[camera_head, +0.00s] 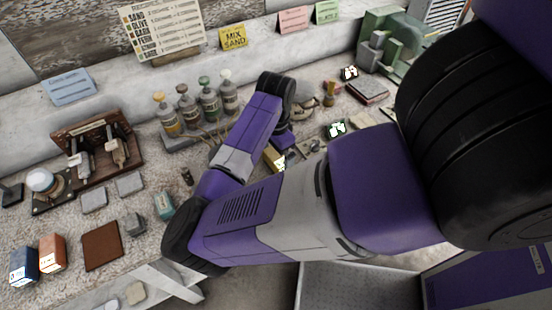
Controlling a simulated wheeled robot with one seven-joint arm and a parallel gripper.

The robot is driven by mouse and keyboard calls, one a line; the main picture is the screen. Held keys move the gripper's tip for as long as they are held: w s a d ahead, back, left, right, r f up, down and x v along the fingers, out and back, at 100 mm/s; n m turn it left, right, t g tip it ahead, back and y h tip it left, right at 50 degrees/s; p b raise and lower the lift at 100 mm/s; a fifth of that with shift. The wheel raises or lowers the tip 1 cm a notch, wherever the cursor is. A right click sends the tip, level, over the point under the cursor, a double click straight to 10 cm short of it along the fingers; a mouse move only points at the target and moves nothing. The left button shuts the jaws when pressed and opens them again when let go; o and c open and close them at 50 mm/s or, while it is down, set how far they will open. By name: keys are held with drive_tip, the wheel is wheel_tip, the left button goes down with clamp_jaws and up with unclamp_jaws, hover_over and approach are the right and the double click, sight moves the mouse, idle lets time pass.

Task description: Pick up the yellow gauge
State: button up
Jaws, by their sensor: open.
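A small yellow block-like piece (273,158), which may be the yellow gauge, lies on the bench just below the end of my arm in the camera_head view. A bright patch and small grey parts lie against its right side. A brass-yellow upright piece (329,94) stands farther back to the right; I cannot tell for sure which one is the gauge. My gripper (286,150) points down close beside the yellow block, open. Its fingertips are small and partly hidden, and I cannot tell whether they touch the block.
Several bottles (208,98) stand in a rack behind my forearm. A wooden stand with metal tools (97,150) is at the left. A green machine (392,42) is at the back right. Small blocks and a brown pad (103,246) lie at the front left.

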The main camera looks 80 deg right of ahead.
sight(276, 156)
drive_tip(key=shift+f, duration=0.6)
drive_tip(key=c, duration=1.5)
drive_tip(key=shift+r, duration=0.15)
wheel_tip(276, 156, up, 20)
drive_tip(key=shift+f, duration=0.1)
